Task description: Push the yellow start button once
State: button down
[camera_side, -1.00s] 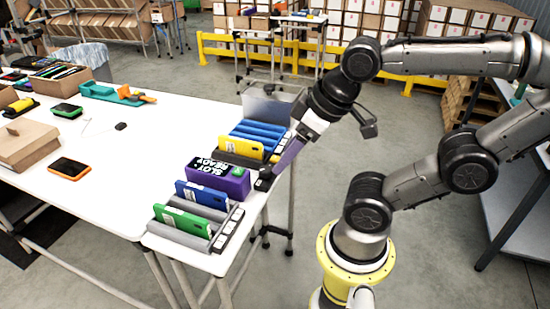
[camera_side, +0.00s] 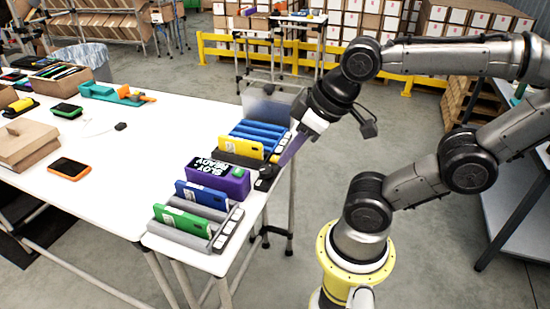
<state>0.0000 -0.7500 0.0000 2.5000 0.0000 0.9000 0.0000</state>
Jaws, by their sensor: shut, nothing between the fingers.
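A purple box (camera_side: 225,184) with a dark display reading "SLOT READY" stands near the right edge of the white table, with a small green patch on its right end. I cannot make out a yellow start button in this view; it may be hidden by my gripper or too small. My gripper (camera_side: 269,174) is shut and empty, slanting down to the left. Its tip is just right of the purple box, beside a small dark part at the table edge. I cannot tell whether it touches anything.
An orange-edged device (camera_side: 69,169) and a brown box (camera_side: 24,146) lie left. The table middle is mostly clear.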

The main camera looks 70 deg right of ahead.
dwell(0.9)
jog(key=w+d+r+m+t+h, duration=0.4)
jog(key=w+d+m+t, duration=0.2)
jog(key=w+d+m, duration=0.65)
jog(key=s+d+f+m+g, duration=0.1)
jog(key=s+d+f+g, duration=0.1)
jog(key=d+f, duration=0.7)
notch_tip(320, 180, down, 3)
jog(key=shift+d+r+g, duration=0.15)
jog(key=shift+d+g, duration=0.15)
jog(key=shift+g, duration=0.3)
